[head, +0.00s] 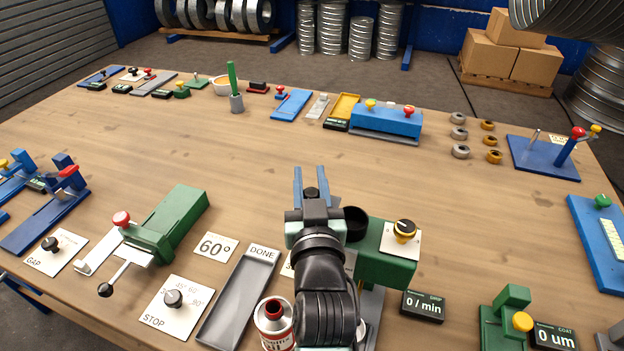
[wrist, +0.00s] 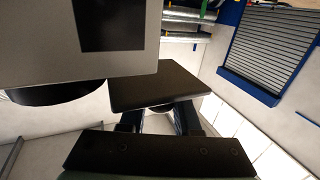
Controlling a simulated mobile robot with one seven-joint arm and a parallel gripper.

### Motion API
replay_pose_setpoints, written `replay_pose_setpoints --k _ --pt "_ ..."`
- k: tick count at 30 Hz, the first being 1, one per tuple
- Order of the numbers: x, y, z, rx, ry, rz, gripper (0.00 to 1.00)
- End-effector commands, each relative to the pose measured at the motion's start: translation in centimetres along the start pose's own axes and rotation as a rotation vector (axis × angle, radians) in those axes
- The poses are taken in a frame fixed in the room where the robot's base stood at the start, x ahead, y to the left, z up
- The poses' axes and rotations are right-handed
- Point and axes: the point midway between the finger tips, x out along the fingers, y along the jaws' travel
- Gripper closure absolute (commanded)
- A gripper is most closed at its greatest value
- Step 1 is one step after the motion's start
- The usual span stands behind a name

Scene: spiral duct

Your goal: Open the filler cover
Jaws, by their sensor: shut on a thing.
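My gripper (head: 311,180) is over the table, in front of the green oiler unit (head: 385,262), with its two blue fingers pointing away from me. It is shut on a small dark piece, which I take to be the filler cover (head: 311,193). In the wrist view a flat dark plate (wrist: 160,91) hides the ends of the blue fingers; it looks like the same cover. A round black cup (head: 355,220) stands at the unit's left end, just right of my gripper. How the cover joins the unit is hidden by my arm.
A yellow-and-black knob (head: 405,230) rises from the unit, right of my gripper. A red-capped can (head: 273,322) and a grey DONE tray (head: 238,298) are left of my arm. The table middle (head: 260,160) is clear.

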Motion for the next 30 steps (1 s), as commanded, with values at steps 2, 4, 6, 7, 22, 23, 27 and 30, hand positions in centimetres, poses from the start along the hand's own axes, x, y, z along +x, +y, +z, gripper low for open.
replay_pose_setpoints --k 2,4,6,7,22,23,27,30 --pt "0.0 0.0 0.0 -0.003 -0.001 0.000 1.00" --pt "0.0 0.0 0.0 -0.003 -0.001 0.000 1.00" --pt "0.0 0.0 0.1 -0.003 -0.002 0.000 1.00" --pt "0.0 0.0 0.1 -0.003 -0.002 0.000 1.00" --pt "0.0 0.0 0.1 -0.002 -0.002 0.001 0.41" --pt "-0.1 0.0 0.1 -0.002 -0.002 0.001 0.41" --pt "-1.0 0.1 0.2 -0.001 -0.003 0.001 0.41" --pt "-2.4 0.1 0.3 -0.001 -0.003 0.002 0.41"
